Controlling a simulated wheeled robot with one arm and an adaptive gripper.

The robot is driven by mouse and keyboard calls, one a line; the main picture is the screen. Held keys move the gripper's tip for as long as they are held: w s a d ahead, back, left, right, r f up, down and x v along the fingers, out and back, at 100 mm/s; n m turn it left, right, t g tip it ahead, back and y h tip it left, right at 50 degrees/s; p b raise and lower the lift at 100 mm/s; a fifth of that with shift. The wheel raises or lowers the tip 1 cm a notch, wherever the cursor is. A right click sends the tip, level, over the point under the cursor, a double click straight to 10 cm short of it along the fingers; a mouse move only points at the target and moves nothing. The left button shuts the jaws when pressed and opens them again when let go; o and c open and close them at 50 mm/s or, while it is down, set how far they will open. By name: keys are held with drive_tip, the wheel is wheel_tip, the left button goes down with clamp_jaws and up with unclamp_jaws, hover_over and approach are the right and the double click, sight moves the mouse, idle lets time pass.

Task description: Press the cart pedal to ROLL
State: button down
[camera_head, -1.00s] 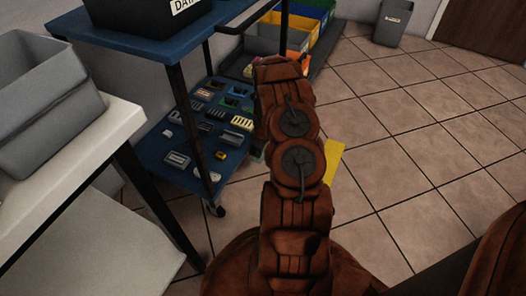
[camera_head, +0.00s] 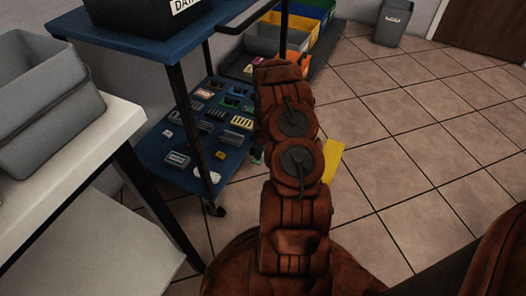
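A blue cart with black posts stands at the left; its top shelf (camera_head: 118,38) carries a dark bin, and its lower shelf (camera_head: 160,148) holds several small parts. A caster (camera_head: 217,210) shows under the cart's near corner. I cannot make out a pedal or a ROLL marking; my arm covers the cart's right side. My arm reaches up the middle of the view, and its far end is at the cart's right side. My gripper's fingers cannot be seen. A yellow patch (camera_head: 333,160) shows on the floor just right of my arm.
A white table (camera_head: 110,130) with a grey bin (camera_head: 45,115) is at the near left. Coloured bins (camera_head: 322,12) stand behind the cart. A grey waste bin (camera_head: 391,24) and a brown door (camera_head: 490,25) are at the back. The tiled floor at right is clear.

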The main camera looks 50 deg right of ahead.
drive_tip(key=shift+f, duration=0.15)
drive_tip(key=shift+r+p, duration=1.15)
drive_tip(key=shift+r, duration=2.35)
drive_tip(key=shift+a, duration=0.15)
